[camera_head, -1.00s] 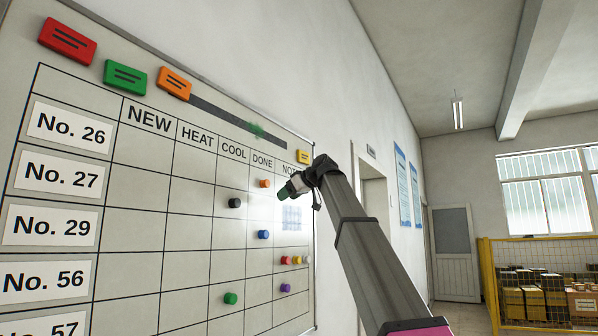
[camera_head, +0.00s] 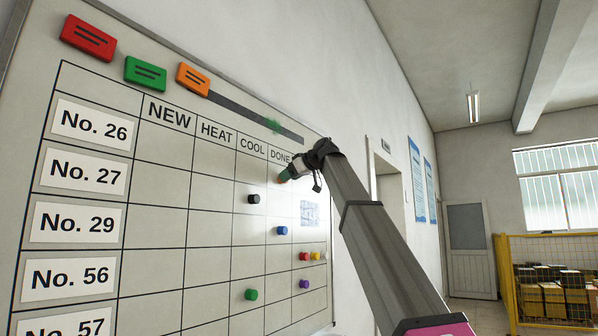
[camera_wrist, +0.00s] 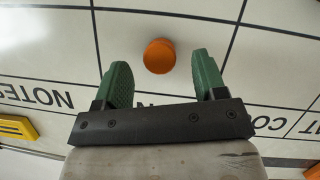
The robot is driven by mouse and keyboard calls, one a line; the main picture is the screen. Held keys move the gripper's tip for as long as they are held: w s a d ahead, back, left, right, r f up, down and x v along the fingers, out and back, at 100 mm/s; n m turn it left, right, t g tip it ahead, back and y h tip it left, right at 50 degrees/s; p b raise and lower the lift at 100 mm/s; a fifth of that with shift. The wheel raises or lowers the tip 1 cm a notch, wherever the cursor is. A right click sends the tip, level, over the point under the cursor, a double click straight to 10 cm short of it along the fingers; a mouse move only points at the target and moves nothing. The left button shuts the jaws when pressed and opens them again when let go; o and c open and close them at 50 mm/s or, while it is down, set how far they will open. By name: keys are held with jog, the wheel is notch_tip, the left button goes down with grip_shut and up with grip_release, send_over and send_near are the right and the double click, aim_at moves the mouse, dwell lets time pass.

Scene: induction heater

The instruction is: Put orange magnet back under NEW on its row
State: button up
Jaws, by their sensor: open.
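The orange magnet (camera_head: 282,179) is a small round knob on the whiteboard, under DONE in the No. 26 row. My gripper (camera_head: 289,173) is right at it and partly covers it in the head view. In the wrist view, the orange magnet (camera_wrist: 159,56) lies between the tips of my open green fingers (camera_wrist: 160,68), with a gap on both sides. Whether the fingers reach past its face is unclear. The NEW heading (camera_head: 170,116) is at the left of the header row. The cell below it in the No. 26 row (camera_head: 165,148) is empty.
A black magnet (camera_head: 254,198) sits under COOL, a blue one (camera_head: 281,230) under DONE. Green (camera_head: 251,294) and purple (camera_head: 304,284) magnets are lower. Red, green and orange rectangular magnets (camera_head: 193,79) line the top beside a dark strip. A yellow rectangular magnet (camera_wrist: 18,128) shows in the wrist view.

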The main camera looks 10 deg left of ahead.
jog(key=shift+x, duration=1.05)
jog(key=c, duration=1)
jog(key=shift+d, duration=0.1)
jog(key=s+d, duration=0.2)
jog(key=d, duration=0.4)
jog(key=shift+s, duration=0.3)
jog(key=shift+d, duration=0.15)
